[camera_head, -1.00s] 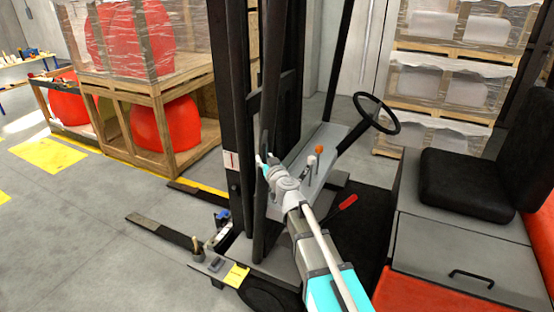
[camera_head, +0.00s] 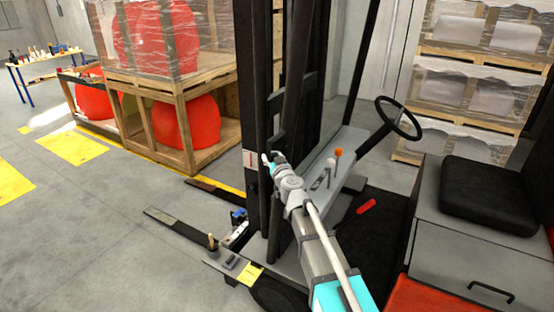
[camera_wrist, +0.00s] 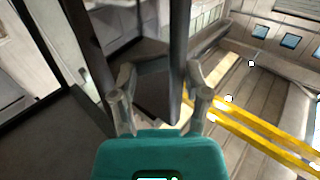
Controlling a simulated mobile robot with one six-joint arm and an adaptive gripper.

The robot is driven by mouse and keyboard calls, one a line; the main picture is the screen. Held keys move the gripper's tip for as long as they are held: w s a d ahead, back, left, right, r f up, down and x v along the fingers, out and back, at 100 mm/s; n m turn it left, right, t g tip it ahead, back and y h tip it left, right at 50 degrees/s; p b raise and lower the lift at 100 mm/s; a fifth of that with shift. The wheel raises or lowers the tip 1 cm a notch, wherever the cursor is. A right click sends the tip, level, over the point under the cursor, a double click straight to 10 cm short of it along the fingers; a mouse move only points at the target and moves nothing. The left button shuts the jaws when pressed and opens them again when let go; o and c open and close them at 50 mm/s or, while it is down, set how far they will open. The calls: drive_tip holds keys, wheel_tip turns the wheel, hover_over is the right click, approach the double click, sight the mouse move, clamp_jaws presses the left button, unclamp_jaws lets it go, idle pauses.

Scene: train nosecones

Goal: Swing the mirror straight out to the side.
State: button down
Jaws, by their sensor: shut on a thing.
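My gripper (camera_head: 268,162) is at the forklift's dark mast post in the head view, left of the control levers. In the wrist view, its two grey fingers (camera_wrist: 162,93) stand on either side of a dark flat panel (camera_wrist: 155,92), which looks like the mirror. The gripper is shut on this panel. Dark posts run behind the panel, and its far edge blends with them. In the head view the mirror cannot be told apart from the dark mast and my gripper, so its angle is unclear there.
The forklift's mast (camera_head: 257,60) rises close beside my gripper. The steering wheel (camera_head: 398,118), orange-knobbed lever (camera_head: 338,154) and black seat (camera_head: 495,195) lie to the right. Wooden crates with red nosecones (camera_head: 185,122) stand behind left. Open floor (camera_head: 80,240) lies at left.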

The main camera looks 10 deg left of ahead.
drive_tip(key=c, duration=0.6)
unclamp_jaws()
drive_tip(key=shift+w, duration=0.2)
drive_tip(key=shift+d, duration=0.1)
drive_tip(key=v, duration=1.2)
drive_tip(key=shift+f, duration=0.1)
